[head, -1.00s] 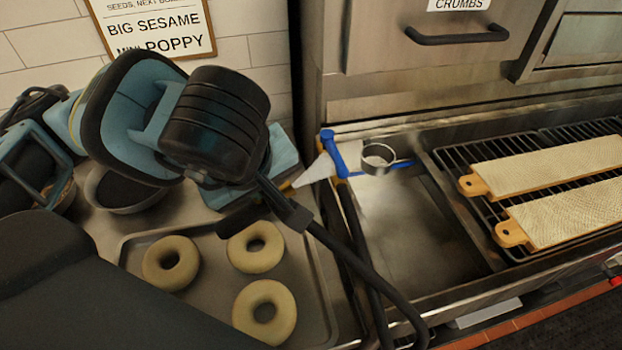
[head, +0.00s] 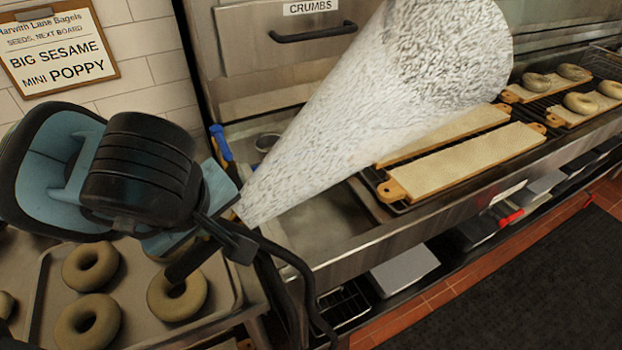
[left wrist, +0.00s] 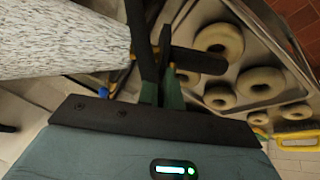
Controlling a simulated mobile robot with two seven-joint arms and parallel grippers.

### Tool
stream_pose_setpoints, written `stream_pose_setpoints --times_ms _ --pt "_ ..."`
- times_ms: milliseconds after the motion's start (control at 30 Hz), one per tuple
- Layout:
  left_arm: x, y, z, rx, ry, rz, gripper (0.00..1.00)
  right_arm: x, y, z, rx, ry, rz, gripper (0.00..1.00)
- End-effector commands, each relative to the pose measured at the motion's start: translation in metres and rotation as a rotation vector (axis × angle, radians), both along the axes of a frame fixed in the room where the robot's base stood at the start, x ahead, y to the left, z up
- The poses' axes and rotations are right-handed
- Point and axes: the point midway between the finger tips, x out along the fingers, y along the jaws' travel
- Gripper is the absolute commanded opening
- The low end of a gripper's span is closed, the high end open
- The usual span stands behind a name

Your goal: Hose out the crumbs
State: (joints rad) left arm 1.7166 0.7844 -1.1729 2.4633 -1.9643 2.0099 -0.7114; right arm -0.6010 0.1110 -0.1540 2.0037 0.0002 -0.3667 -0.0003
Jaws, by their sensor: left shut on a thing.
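My left gripper (head: 215,228) is shut on a black hose sprayer (head: 237,246), whose black hose (head: 303,272) hangs down to the right. In the left wrist view, the sprayer's dark handle (left wrist: 200,60) crosses in front of the fingers. A wide white spray cone (head: 380,110) fans out from the nozzle, up and to the right across the steel basin and the near board ends. It hides part of the drawer front labelled CRUMBS (head: 285,62). I cannot make out any loose crumbs. My right gripper is not in view.
Several bagels lie on a metal tray (head: 236,290) at lower left. Cloth-covered boards (head: 465,163) lie on a rack, with more bagels (head: 580,103) on boards further right. A steel basin (head: 325,222) sits under the spray. A blue-handled tool (head: 220,142) stands behind it.

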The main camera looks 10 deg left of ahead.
Motion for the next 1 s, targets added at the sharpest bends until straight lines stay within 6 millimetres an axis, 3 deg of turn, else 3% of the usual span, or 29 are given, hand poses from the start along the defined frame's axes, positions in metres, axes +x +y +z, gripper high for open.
stream_pose_setpoints --times_ms 67,700,1000 --pt "0.0 0.0 -0.002 -0.001 0.001 -0.017 0.0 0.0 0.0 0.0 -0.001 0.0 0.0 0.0" --pt "0.027 0.007 -0.05 -0.003 0.001 -0.822 0.0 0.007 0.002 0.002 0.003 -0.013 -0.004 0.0" --pt "0.034 0.014 -0.055 0.0 -0.002 -0.984 0.0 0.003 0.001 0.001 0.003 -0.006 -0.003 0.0"
